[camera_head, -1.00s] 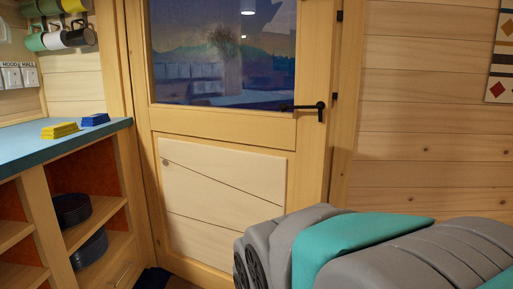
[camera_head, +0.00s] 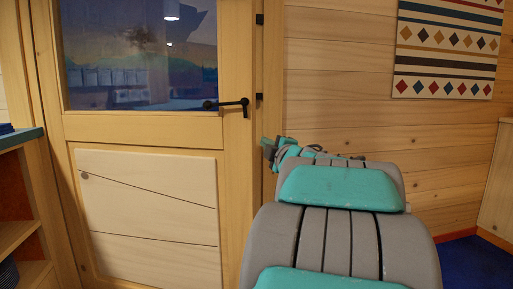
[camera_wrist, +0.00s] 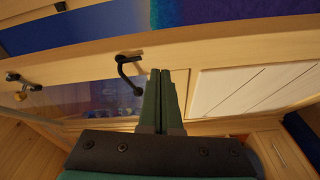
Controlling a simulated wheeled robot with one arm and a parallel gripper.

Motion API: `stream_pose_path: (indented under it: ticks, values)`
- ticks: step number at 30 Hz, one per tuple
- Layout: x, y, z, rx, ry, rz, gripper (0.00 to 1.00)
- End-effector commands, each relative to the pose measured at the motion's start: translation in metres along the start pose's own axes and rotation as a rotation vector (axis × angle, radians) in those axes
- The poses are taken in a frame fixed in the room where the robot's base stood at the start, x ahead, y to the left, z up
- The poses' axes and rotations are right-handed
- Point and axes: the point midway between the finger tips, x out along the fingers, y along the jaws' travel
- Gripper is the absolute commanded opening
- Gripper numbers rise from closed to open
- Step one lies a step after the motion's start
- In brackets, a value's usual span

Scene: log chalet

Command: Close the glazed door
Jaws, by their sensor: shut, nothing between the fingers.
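The glazed door (camera_head: 145,130) is pale wood with a window above and a light panel below. It stands at the left of the head view, with a black lever handle (camera_head: 228,105) on its right stile. In the wrist view the door's stile (camera_wrist: 235,52) runs across the picture, with the black handle (camera_wrist: 130,72) just left of my fingertips. My gripper (camera_wrist: 160,72) is shut and empty in front of the door. In the head view my arm hides the door's lower right corner. Blue shows beyond the stile in the wrist view; I cannot tell how far the door is ajar.
A shelf unit with a blue top (camera_head: 20,138) stands at the left edge. A patterned hanging (camera_head: 448,48) is on the plank wall at right. Blue floor (camera_head: 468,262) is clear at the lower right. In the wrist view a drawer front (camera_wrist: 280,152) is at lower right.

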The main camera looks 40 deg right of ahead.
Motion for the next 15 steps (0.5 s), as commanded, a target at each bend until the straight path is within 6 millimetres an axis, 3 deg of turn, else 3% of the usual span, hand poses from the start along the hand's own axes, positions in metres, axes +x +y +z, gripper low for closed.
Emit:
stream_pose_path:
  ticks: [9,15]
  values:
    - [-0.021,-0.018,0.002,-0.214,0.204,-0.067,0.0]
    - [-0.014,-0.021,-0.003,-0.229,0.228,-0.077,0.0]
